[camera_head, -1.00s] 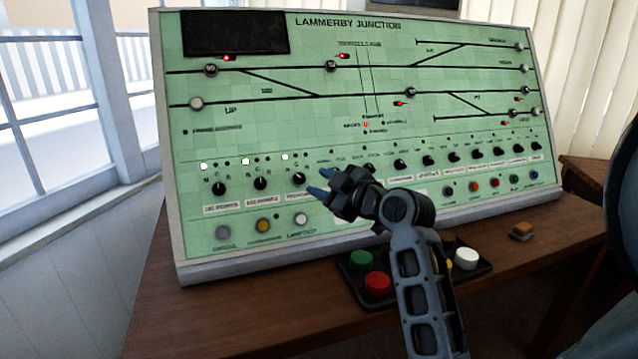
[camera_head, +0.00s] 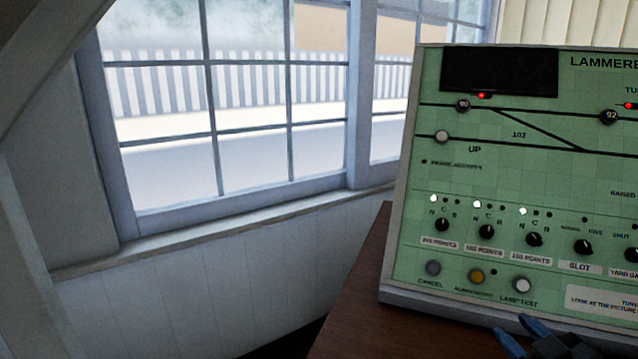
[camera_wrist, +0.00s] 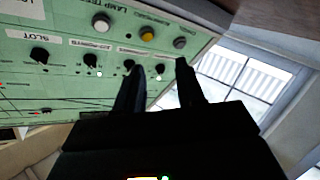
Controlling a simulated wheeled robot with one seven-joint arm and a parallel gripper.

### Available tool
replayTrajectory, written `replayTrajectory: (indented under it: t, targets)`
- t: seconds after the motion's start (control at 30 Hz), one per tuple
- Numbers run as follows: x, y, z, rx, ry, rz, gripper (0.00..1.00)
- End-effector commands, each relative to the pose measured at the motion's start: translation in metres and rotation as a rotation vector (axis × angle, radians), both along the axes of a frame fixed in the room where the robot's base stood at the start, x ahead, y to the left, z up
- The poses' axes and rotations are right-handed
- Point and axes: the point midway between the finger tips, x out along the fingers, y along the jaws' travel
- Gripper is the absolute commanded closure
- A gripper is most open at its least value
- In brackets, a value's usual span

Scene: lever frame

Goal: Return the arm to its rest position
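My gripper (camera_head: 522,334) shows at the bottom edge of the head view, just below the panel's lower edge, with only its blue fingertips and a little of its body in sight. In the wrist view my gripper (camera_wrist: 160,88) has its two dark fingers apart with nothing between them. The green signal panel (camera_head: 560,215) with black knobs stands at the right of the head view. It also shows tilted across the upper left of the wrist view (camera_wrist: 75,75). No contact between fingers and panel can be made out. The rest of my arm is out of the head view.
A wooden desk (camera_head: 360,315) carries the panel, its left end bare. A window (camera_head: 250,100) and a pale boarded wall (camera_head: 190,300) fill the left. The window (camera_wrist: 245,75) also shows at the right of the wrist view. The floor is barely seen.

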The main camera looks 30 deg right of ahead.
Motion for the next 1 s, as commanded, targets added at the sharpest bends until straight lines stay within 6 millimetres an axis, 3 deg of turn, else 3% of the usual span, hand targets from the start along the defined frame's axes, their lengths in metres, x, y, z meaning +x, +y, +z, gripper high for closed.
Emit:
replayTrajectory:
  t: [0.1,0.3,0.6,0.8,1.0]
  targets:
    - [-0.019,0.047,-0.016,0.061,0.001,0.031,0.62]
    - [-0.059,0.115,-0.025,0.154,-0.018,0.088,0.62]
    - [-0.136,0.201,-0.01,0.307,-0.042,0.216,0.62]
    - [-0.182,0.237,0.013,0.408,-0.052,0.302,0.62]
    - [-0.203,0.252,0.027,0.46,-0.057,0.344,0.62]
